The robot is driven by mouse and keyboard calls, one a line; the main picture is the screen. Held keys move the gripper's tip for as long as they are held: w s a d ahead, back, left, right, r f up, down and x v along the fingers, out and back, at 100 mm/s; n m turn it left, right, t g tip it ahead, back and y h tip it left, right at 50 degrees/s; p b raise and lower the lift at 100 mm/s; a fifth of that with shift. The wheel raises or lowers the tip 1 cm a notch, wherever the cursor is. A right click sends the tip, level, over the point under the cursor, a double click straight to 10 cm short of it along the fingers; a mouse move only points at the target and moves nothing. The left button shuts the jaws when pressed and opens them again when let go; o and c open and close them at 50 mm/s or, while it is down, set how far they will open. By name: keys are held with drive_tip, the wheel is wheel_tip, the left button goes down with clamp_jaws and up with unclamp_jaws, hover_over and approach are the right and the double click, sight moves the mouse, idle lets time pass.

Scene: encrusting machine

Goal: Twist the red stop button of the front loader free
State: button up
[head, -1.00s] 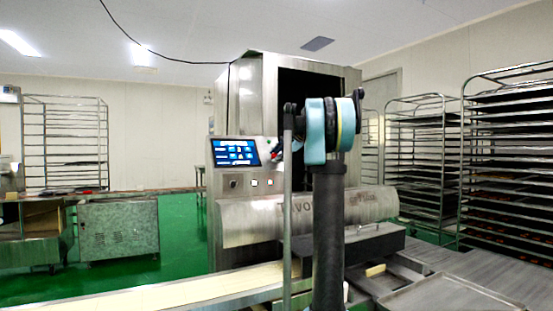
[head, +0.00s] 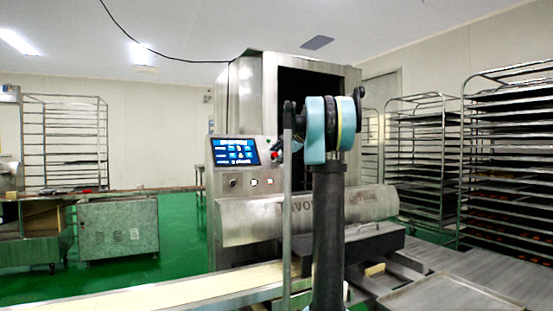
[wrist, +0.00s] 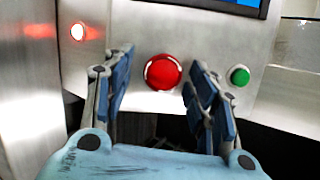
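The red stop button (wrist: 162,72) is a round, domed red knob on a brushed-metal panel in the wrist view. My gripper (wrist: 157,78) is open. Its two blue-padded fingers stand one to the left and one to the right of the button, with gaps on both sides. I cannot tell how far the fingertips are from the panel in depth.
A green button (wrist: 239,76) sits just right of the right finger. A lit lamp (wrist: 77,31) is at upper left. A blue touchscreen (head: 234,151) is on the machine's panel. A conveyor (head: 190,290) runs below; tray racks (head: 510,150) stand at right.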

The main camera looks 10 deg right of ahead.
drive_tip(key=v, duration=1.1)
drive_tip(key=shift+s+d+r, duration=0.2)
drive_tip(key=shift+d, duration=0.1)
